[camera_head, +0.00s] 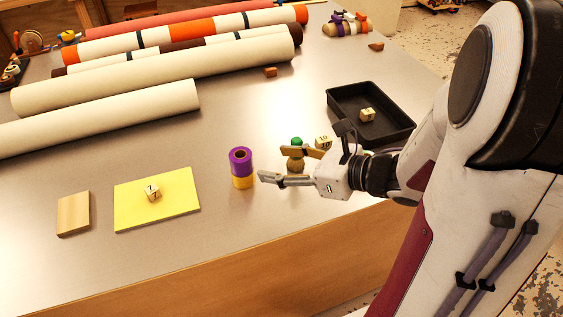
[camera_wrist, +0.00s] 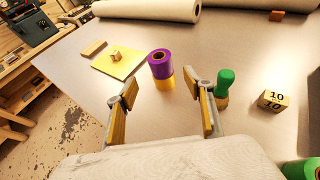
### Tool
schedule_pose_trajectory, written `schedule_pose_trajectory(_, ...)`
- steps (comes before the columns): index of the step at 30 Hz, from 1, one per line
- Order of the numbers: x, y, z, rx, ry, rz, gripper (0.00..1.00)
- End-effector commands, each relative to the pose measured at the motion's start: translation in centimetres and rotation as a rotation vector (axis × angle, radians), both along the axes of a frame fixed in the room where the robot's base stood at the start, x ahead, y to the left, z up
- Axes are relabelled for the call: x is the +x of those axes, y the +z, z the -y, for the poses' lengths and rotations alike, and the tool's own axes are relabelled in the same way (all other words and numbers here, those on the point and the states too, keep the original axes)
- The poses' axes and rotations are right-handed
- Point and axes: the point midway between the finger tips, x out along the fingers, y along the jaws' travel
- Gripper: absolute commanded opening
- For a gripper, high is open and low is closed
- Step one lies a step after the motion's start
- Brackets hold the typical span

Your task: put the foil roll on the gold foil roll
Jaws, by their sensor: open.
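A purple foil roll (camera_head: 240,161) stands upright on top of the gold foil roll (camera_head: 242,181), which stands on the table. In the wrist view the purple roll (camera_wrist: 161,64) and the gold roll (camera_wrist: 164,80) form the same stack, just beyond my fingertips. My gripper (camera_head: 273,166) is open and empty, to the right of the stack in the head view. In the wrist view its two fingers (camera_wrist: 168,92) are spread wide, with the stack ahead of the gap and apart from them.
A green-topped object (camera_wrist: 225,82) stands close to the right finger. A numbered block (camera_wrist: 273,100) is farther right. A yellow pad (camera_head: 180,205) with a cube, a wooden block (camera_head: 74,214) and a black tray (camera_head: 386,133) lie around. Long rolls (camera_head: 110,117) lie at the back.

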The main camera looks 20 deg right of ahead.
Motion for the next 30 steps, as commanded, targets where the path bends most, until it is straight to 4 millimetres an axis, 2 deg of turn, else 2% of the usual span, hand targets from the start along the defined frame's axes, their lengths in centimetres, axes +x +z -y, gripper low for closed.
schedule_pose_trajectory(8, 0.2, 0.0, 0.2, 0.002, -0.017, -0.01, 0.52)
schedule_pose_trajectory(14, 1.3, 0.4, 1.3, 0.031, -0.128, -0.065, 0.52)
schedule_pose_trajectory(22, 3.3, 2.0, 4.3, 0.163, -0.442, -0.186, 0.52)
schedule_pose_trajectory(30, 3.7, 4.4, 7.5, 0.406, -0.798, -0.275, 0.52)
